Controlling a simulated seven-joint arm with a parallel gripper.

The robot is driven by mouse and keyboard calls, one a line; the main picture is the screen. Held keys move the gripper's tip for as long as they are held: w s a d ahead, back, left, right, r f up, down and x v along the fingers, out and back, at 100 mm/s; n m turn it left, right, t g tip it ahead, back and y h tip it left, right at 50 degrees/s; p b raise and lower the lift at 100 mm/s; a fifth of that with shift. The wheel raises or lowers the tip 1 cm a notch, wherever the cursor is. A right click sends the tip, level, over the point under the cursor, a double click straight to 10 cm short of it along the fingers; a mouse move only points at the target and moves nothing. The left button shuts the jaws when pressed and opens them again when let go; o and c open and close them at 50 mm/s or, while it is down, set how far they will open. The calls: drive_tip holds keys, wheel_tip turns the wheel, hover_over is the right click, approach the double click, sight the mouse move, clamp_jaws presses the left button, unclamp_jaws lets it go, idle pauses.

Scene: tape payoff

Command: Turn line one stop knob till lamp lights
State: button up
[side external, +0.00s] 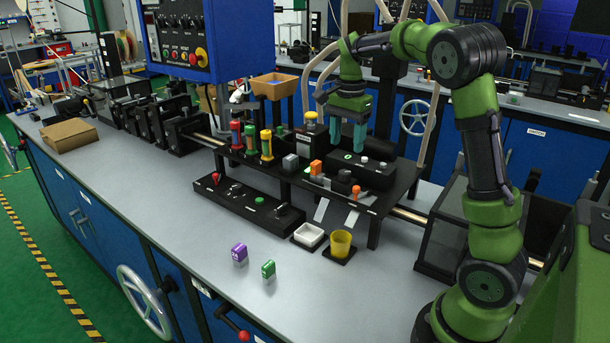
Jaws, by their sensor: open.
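My gripper (348,138) has two teal fingers that point down and stand apart, with nothing seen between them. It hangs over the back right of a black raised rack, above a black box (374,178) with a small green-lit spot and pale round tops. A low black control panel (238,196) lies in front of the rack. It carries a red knob (216,178), a green round part (260,200) and a small dark knob (282,207). The labels are too small to read, so I cannot tell which knob is line one stop. I cannot make out a clearly lit lamp.
Red, green and yellow-topped posts stand at the rack's left (266,143). An orange-topped lever (356,190) is at its front right. The front left bench is clear.

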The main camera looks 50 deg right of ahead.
wheel_tip(320, 180, up, 9)
drive_tip(key=shift+d, duration=0.1)
idle(0.4)
drive_tip(key=s+a+f+n+t, duration=0.2)
drive_tip(key=s+a+n, duration=0.2)
drive_tip(key=a, duration=0.3)
drive_tip(key=s+a+f+n+t+y, duration=0.1)
drive_tip(key=s+a+f+n+t, duration=0.1)
drive_tip(key=s+a+n, duration=0.3)
drive_tip(key=s+a+f+n+t+y, duration=0.1)
drive_tip(key=s+a+f+n+t, duration=0.2)
drive_tip(key=a+n, duration=0.3)
drive_tip(key=s+a, duration=0.1)
drive_tip(key=a, duration=0.4)
drive_tip(key=shift+s+f, duration=0.3)
